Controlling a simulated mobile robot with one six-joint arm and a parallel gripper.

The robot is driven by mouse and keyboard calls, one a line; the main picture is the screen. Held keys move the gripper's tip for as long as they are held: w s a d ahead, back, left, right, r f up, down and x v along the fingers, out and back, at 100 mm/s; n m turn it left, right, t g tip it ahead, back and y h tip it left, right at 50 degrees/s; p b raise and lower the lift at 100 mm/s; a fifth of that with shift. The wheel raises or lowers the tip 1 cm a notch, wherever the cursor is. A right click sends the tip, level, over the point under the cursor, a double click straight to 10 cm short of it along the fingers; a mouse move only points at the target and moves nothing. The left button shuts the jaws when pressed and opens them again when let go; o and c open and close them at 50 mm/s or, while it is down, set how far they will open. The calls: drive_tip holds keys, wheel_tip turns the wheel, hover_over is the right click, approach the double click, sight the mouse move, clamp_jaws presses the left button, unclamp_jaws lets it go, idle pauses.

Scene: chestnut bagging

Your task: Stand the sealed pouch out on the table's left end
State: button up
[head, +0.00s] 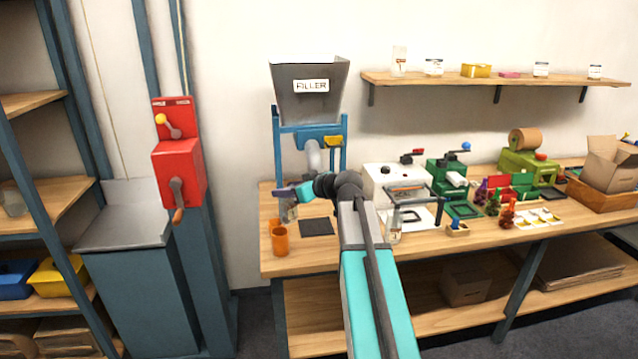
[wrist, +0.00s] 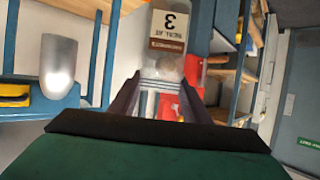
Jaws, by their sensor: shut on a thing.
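My gripper (head: 286,193) is over the left end of the table (head: 300,265), under the filler. It is shut on a clear pouch (head: 290,212), which shows small and partly hidden below the jaws. In the wrist view the pouch (wrist: 168,55) sits between the two dark fingers, with a pale label bearing a large 3 and a brown band. Something brown shows through its clear part. I cannot tell whether the pouch touches the table top.
Orange cups (head: 279,241) stand near the table's front left edge, close to the pouch. A dark flat pad (head: 317,227) lies to the right. The filler (head: 310,90) rises behind. The sealer (head: 405,192) and a glass jar (head: 393,232) stand farther right.

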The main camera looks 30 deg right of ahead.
drive_tip(key=s+a+r+m+t+h, duration=0.1)
drive_tip(key=a+m+h, duration=0.3)
drive_tip(key=a, duration=1.4)
drive_tip(key=shift+s+a+r+h, duration=0.2)
drive_tip(key=shift+a+r+h, duration=0.1)
drive_tip(key=shift+a+r, duration=0.1)
